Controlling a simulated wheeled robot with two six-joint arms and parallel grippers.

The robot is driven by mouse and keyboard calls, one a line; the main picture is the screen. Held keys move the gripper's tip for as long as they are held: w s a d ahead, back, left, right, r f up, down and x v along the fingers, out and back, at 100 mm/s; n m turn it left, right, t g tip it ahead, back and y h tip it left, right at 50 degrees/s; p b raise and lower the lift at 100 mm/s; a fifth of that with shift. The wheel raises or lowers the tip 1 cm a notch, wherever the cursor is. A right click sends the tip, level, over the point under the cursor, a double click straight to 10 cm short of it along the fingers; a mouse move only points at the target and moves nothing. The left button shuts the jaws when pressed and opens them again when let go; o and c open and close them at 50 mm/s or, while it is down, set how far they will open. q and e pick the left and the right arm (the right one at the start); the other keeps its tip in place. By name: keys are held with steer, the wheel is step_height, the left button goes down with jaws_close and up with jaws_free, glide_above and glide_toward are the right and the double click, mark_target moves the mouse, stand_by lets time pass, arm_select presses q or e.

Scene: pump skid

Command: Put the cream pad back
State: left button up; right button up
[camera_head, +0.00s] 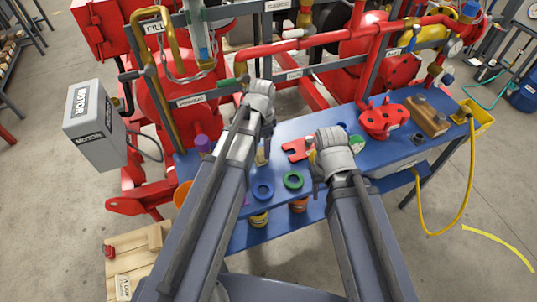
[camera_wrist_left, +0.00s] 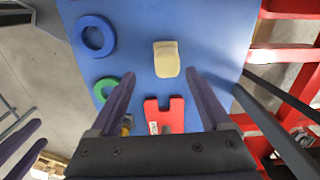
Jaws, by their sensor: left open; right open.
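The cream pad (camera_wrist_left: 166,59) lies flat on the blue bench top (camera_wrist_left: 210,30) in the left wrist view. It is a small block with one rounded end. In the head view only a small cream patch (camera_head: 261,157) shows beside my left forearm. My left gripper (camera_wrist_left: 160,82) is open and empty, above the bench, with the pad just beyond and between its fingertips in the picture. In the head view its wrist (camera_head: 261,97) hides the fingers. My right gripper (camera_head: 318,180) is over the bench's front part; its open fingers show at the lower left of the wrist view.
A red flanged part (camera_head: 381,120) and a wooden block (camera_head: 427,115) stand on the right. Red pipes (camera_head: 300,42) run behind the bench.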

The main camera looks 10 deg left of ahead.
arm_select(q)
steer(key=s+d+n+y, duration=0.1)
steer(key=s+d+n, duration=0.6)
steer(key=s, duration=0.6)
steer(key=d, duration=0.2)
steer(key=shift+s+d, duration=0.3)
steer(key=shift+d, duration=0.05)
